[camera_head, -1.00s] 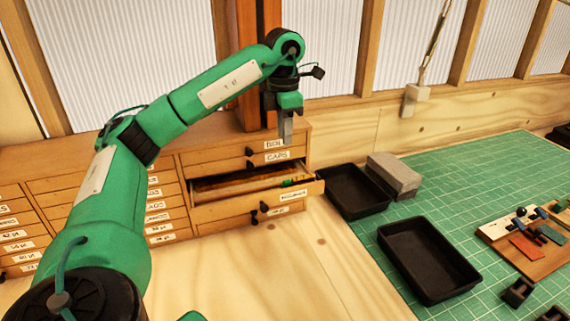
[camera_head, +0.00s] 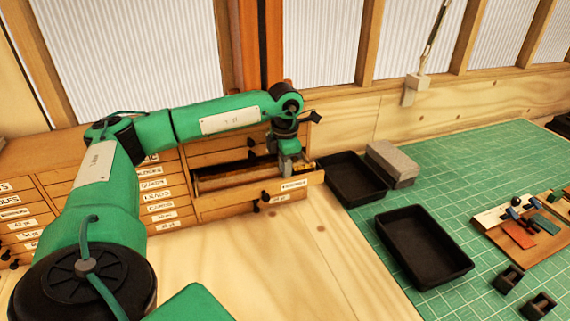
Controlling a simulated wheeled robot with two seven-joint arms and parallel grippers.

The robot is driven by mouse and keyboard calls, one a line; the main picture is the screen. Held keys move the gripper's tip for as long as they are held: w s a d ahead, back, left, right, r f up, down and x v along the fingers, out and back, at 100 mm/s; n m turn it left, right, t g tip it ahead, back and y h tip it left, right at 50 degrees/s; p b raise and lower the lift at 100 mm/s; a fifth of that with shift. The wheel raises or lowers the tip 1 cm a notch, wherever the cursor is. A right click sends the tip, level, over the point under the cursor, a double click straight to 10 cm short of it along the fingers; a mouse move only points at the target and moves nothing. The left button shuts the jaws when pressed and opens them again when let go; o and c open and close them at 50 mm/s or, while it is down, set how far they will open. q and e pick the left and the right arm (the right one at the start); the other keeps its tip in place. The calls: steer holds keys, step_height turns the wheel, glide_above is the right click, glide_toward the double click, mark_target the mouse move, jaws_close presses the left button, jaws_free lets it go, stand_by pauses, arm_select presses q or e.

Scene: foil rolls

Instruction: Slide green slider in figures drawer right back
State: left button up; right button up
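The figures drawer (camera_head: 235,200) is pulled out of the wooden cabinet at centre left. Its label is on the front, too small to read surely. My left gripper (camera_head: 287,168) points down into the right end of this drawer. Its fingers are over the spot by the right wall where the green slider lies, and they hide it. I cannot tell whether the fingers touch the slider or how far apart they are. A small yellowish bit (camera_head: 303,168) shows just right of the fingers. My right gripper is not in view.
Other cabinet drawers (camera_head: 155,197) with labels are shut. Two black trays (camera_head: 425,275) and a grey block (camera_head: 392,163) stand right of the drawer, on the green mat (camera_head: 470,165). A wooden board (camera_head: 530,265) with small parts lies far right. The bare tabletop (camera_head: 290,270) in front is clear.

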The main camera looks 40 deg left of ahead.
arm_select(q)
steer(key=shift+f, duration=0.1)
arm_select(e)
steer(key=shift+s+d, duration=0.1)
arm_select(q)
jaws_close()
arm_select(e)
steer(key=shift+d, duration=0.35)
